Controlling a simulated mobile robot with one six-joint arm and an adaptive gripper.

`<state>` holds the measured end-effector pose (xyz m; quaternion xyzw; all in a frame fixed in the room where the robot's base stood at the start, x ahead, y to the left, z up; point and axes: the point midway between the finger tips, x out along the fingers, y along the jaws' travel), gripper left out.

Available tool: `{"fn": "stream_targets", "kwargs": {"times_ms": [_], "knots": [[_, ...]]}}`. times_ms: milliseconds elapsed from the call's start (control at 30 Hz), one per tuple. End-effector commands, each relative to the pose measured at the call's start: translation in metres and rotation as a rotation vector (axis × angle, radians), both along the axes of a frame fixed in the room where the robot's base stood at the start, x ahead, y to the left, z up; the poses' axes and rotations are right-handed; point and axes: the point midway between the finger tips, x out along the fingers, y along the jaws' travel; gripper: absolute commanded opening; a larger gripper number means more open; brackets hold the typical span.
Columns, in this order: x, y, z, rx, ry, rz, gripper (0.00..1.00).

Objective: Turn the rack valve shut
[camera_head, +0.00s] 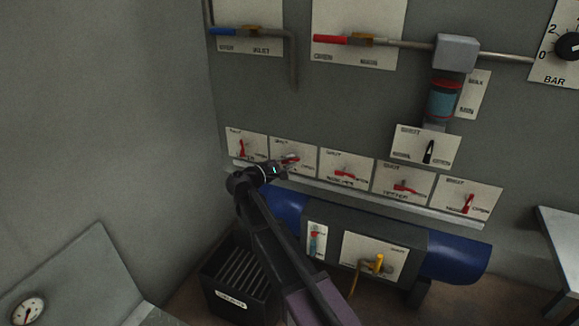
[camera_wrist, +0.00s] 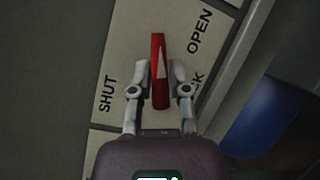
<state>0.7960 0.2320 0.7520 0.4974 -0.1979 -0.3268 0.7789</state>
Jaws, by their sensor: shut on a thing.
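The rack valve has a red lever (camera_wrist: 159,95) on a white plate (camera_wrist: 125,62) marked SHUT and OPEN. In the wrist view a third word is partly hidden behind a finger, with only its end "CK" readable. My gripper (camera_wrist: 162,78) is shut on the lever, one finger on each side. The lever lies roughly upright in that picture, its far end between the two words and nearer OPEN. In the head view my gripper (camera_head: 284,164) is at the second plate from the left in the lower row and covers part of the lever.
Similar red-lever valves stand close by, one to the left (camera_head: 242,148) and several to the right, such as this one (camera_head: 348,173). Below is a blue tank (camera_head: 455,258) with a yellow-handled valve (camera_head: 377,264). A dark slatted crate (camera_head: 235,278) stands on the floor.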

Motion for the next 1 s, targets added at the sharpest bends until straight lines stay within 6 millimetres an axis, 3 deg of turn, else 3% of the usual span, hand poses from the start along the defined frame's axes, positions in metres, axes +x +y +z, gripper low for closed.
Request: {"fn": "stream_targets", "kwargs": {"times_ms": [1000], "knots": [[-0.001,-0.003,-0.0025,-0.896,0.327,-0.003,0.0]]}}
